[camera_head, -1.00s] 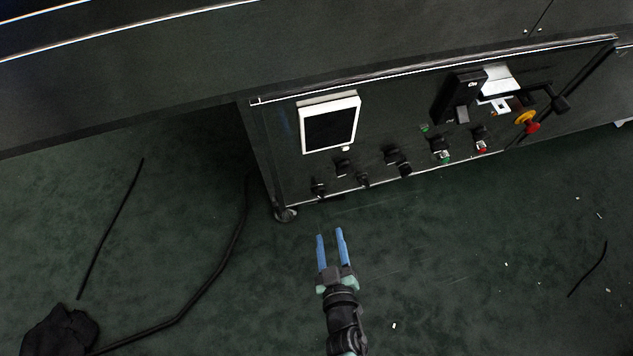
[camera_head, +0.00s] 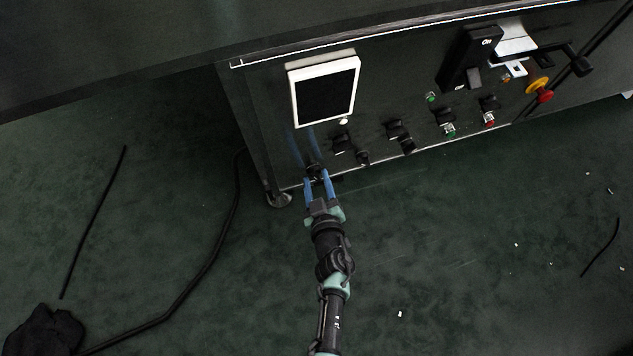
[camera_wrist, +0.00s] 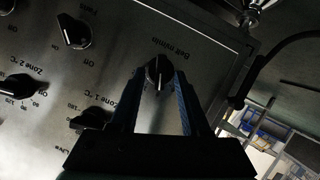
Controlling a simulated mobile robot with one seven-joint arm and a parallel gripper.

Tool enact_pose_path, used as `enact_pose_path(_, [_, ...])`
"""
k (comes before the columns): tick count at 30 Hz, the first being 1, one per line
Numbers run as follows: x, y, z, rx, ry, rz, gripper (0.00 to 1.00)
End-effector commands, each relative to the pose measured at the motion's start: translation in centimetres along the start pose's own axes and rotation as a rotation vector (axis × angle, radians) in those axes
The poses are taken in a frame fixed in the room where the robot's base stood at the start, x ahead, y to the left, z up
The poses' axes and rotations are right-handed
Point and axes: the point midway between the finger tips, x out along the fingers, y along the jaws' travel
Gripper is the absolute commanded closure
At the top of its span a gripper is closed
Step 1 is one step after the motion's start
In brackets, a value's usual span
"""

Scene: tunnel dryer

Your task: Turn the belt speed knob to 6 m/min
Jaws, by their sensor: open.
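The belt speed knob (camera_wrist: 158,73) is black with a pale pointer line, under a "Belt m/min" label in the wrist view. Its scale figures are too dark to read. In the head view the same knob (camera_head: 313,168) is small at the panel's lower left corner. My gripper (camera_head: 317,179) is open, with blue fingers pointing at the panel. In the wrist view its fingers stand on either side of the knob, near its rim. I cannot tell whether they touch it.
Nearby are the fan knob (camera_wrist: 73,32), the Zone 1 knob (camera_wrist: 92,118) and the Zone 2 knob (camera_wrist: 20,87). Above is a white-framed screen (camera_head: 325,92). A red emergency button (camera_head: 544,96) sits far right. A cable (camera_head: 212,268) lies on the floor at left.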

Motion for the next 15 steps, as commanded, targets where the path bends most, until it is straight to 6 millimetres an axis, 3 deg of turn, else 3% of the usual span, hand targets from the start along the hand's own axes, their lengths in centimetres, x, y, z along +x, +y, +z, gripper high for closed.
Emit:
enact_pose_path(10, [0.52, -0.03, -0.02, 0.0, -0.001, -0.001, 0.54])
enact_pose_path(11, [0.52, -0.03, -0.02, 0.0, -0.001, -0.001, 0.56])
enact_pose_path(15, [0.51, -0.03, -0.02, 0.0, -0.001, -0.001, 0.81])
